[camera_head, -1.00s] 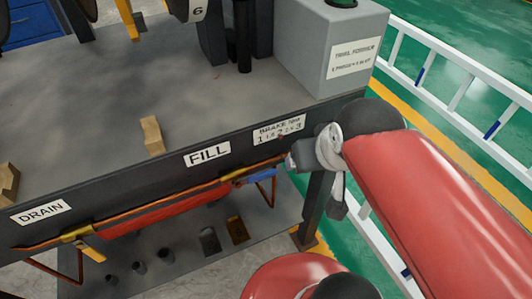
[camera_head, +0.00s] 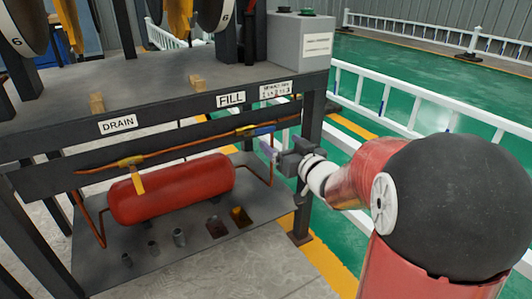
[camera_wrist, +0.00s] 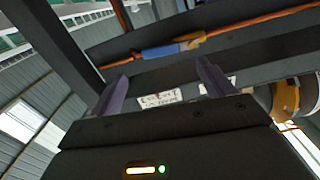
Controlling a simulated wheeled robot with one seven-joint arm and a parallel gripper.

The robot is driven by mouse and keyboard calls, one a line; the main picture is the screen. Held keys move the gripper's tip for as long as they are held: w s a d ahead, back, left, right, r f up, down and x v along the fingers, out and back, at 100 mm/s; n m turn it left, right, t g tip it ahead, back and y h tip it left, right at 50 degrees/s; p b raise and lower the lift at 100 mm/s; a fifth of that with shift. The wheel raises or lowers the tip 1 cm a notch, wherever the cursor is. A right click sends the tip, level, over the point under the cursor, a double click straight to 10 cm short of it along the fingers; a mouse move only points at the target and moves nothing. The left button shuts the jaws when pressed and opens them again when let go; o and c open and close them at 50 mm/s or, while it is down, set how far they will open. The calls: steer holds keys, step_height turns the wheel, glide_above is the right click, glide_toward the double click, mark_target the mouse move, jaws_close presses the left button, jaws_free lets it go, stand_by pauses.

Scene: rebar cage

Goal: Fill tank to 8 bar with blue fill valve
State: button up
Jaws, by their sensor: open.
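The red tank (camera_head: 172,190) lies under the bench top on a lower plate. The blue fill valve handle (camera_head: 263,130) sits on the orange pipe below the FILL label (camera_head: 231,100), lying along the pipe. A yellow drain valve handle (camera_head: 138,180) hangs down in front of the tank, below the DRAIN label (camera_head: 117,124). My gripper (camera_head: 266,149) is open and empty, just below and in front of the blue handle, apart from it. In the wrist view, the blue handle (camera_wrist: 160,51) appears beyond and above the gap between my open fingers (camera_wrist: 163,78).
Dials with a 6 on them (camera_head: 217,10) are cut off at the top. A grey box (camera_head: 300,38) stands on the bench's right end. A dark bench leg (camera_head: 308,190) stands near my gripper. A white railing (camera_head: 420,108) runs behind over green floor.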

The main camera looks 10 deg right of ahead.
mark_target(266, 130)
steer(key=x, duration=0.8)
steer(key=shift+s, duration=0.1)
steer(key=c, duration=1.4)
